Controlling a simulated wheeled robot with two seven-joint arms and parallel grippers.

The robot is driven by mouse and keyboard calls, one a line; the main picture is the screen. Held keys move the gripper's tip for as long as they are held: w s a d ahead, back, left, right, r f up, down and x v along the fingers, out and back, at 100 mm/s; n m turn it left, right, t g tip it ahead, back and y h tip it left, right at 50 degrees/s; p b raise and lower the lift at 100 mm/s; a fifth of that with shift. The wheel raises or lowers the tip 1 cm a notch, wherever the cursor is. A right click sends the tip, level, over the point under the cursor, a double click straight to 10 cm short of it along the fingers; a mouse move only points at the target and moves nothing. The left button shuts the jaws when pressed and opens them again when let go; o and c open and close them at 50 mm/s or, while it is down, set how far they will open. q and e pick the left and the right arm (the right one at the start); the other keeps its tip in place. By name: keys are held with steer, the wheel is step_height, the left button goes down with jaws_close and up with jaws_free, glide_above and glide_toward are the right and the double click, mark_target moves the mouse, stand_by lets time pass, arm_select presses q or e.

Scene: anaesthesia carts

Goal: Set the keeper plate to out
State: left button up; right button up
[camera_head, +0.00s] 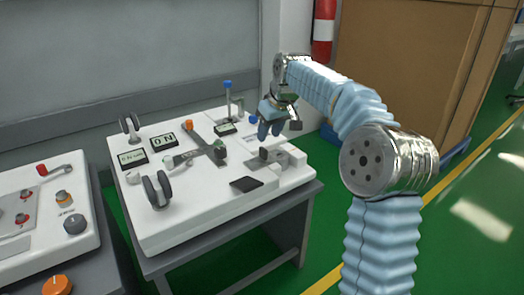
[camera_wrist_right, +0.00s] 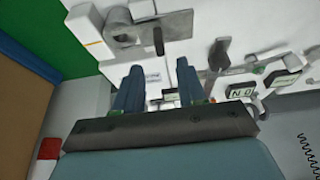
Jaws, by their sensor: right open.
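A grey metal fixture (camera_head: 292,157) with a dark upright tab sits at the right end of the white panel, and I take it to hold the keeper plate. In the right wrist view a flat grey plate (camera_wrist_right: 178,22) with a dark peg lies beyond the fingertips. I cannot tell its setting. My right gripper (camera_head: 270,130) is above the panel's back right, its blue fingers pointing down, near the fixture. The fingers are apart and empty in the wrist view (camera_wrist_right: 159,85). My left gripper is not in view.
The white panel (camera_head: 210,216) stands on a grey cart and carries a lever (camera_head: 205,150), black rollers (camera_head: 157,190), displays (camera_head: 162,140) and a blue-topped post (camera_head: 228,95). A second panel (camera_head: 38,215) with knobs stands at left. A brown cabinet (camera_head: 405,65) is behind my right arm.

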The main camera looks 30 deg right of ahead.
mark_target(263, 148)
steer(key=b+x, duration=0.1)
steer(key=x, duration=0.7)
steer(key=shift+f, duration=0.15)
jaws_close()
